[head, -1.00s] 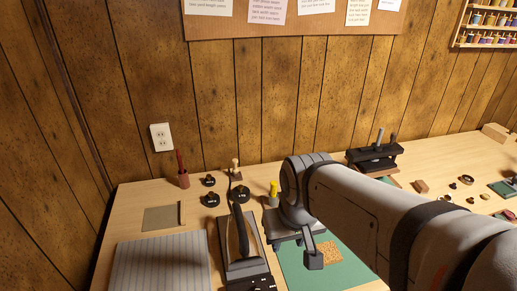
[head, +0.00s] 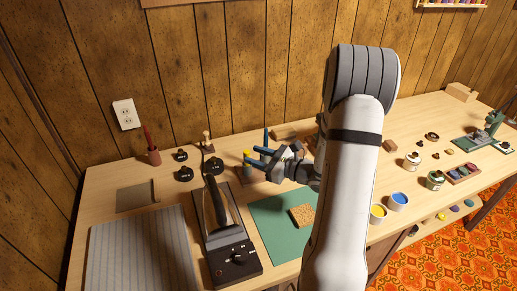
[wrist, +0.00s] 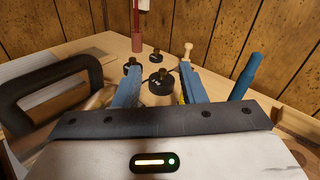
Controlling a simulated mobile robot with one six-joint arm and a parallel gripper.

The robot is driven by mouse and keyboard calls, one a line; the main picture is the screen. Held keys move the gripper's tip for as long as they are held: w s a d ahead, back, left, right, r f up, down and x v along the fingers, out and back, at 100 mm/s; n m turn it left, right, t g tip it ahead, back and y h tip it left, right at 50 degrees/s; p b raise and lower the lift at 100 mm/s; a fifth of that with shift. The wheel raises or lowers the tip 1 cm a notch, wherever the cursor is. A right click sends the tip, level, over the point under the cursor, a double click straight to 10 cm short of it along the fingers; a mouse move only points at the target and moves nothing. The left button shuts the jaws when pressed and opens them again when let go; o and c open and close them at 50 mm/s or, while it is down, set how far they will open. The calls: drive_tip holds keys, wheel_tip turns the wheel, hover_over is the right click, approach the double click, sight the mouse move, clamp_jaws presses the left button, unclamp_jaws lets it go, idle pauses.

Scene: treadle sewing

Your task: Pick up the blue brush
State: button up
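The blue brush shows as an upright blue handle (head: 265,137) in the head view, behind my gripper; its lower part is hidden there. In the wrist view the blue handle (wrist: 247,76) leans at the right, outside and to the right of my right finger. My gripper (head: 253,157) has blue fingers and points left over the table. The wrist view shows the fingers (wrist: 162,72) apart, with no object held between them.
A red-handled brush stands in a cup (head: 153,157) at the back left, with several black knobs (head: 185,174) nearby. A black iron-like tool (head: 218,205) stands in front. A green mat (head: 275,222) bears a cork piece (head: 302,215). Paint pots (head: 397,201) stand at the right.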

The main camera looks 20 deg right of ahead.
sight(267, 145)
drive_tip(key=w+d+f+m+t+h, duration=0.35)
drive_tip(key=d+m+h, duration=0.2)
drive_tip(key=d, duration=0.35)
drive_tip(key=shift+y, duration=0.25)
drive_tip(key=x, duration=0.2)
drive_tip(key=p+x, duration=0.1)
drive_tip(key=x, duration=0.3)
drive_tip(key=shift+w+a+f, duration=0.1)
drive_tip(key=shift+a+f, duration=0.2)
drive_tip(key=shift+a, duration=0.05)
clamp_jaws()
